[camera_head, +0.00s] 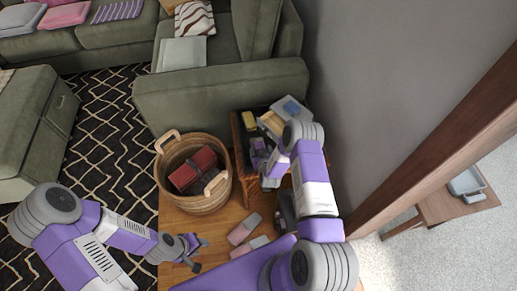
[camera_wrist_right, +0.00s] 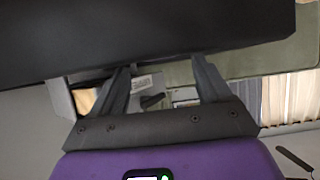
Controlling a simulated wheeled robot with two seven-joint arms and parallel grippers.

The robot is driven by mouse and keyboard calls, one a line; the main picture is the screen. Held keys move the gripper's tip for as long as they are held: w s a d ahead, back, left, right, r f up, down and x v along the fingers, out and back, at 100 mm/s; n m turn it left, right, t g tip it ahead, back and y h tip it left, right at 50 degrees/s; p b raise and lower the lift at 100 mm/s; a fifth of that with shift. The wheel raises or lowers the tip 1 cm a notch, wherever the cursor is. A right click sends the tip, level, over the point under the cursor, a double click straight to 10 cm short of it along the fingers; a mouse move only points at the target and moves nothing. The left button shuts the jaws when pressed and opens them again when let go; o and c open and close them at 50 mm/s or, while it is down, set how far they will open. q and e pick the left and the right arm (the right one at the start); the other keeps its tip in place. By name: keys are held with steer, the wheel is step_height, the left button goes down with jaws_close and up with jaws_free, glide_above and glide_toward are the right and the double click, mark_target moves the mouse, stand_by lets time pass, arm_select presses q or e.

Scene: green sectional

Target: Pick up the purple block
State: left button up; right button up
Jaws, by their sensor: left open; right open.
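I cannot make out a purple block for certain in either view. Small purple patches show at the side table in the head view, but they run into my right wrist and cannot be told apart from it. My right gripper (camera_head: 259,152) reaches over the side table, partly hidden by my forearm. In the right wrist view its two fingers (camera_wrist_right: 165,78) are spread, with no block visible between them. A large black surface fills the top of that view, close to the fingertips. My left gripper (camera_head: 200,254) is open and empty above the wooden floor.
The wooden side table (camera_head: 237,143) stands against the sofa arm and holds a yellow item (camera_head: 248,120) and a blue-lidded container (camera_head: 291,108). A wicker basket (camera_head: 207,203) stands left of it. Pinkish-grey items (camera_head: 245,229) lie on the floor. A grey wall (camera_head: 375,90) bounds the right.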

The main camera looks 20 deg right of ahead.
mark_target(259, 145)
steer(key=b+x, duration=0.1)
steer(key=x, duration=0.2)
steer(key=shift+w+f, duration=0.15)
steer(key=shift+w, duration=0.2)
steer(key=c, duration=1.1)
steer(key=shift+c, duration=0.2)
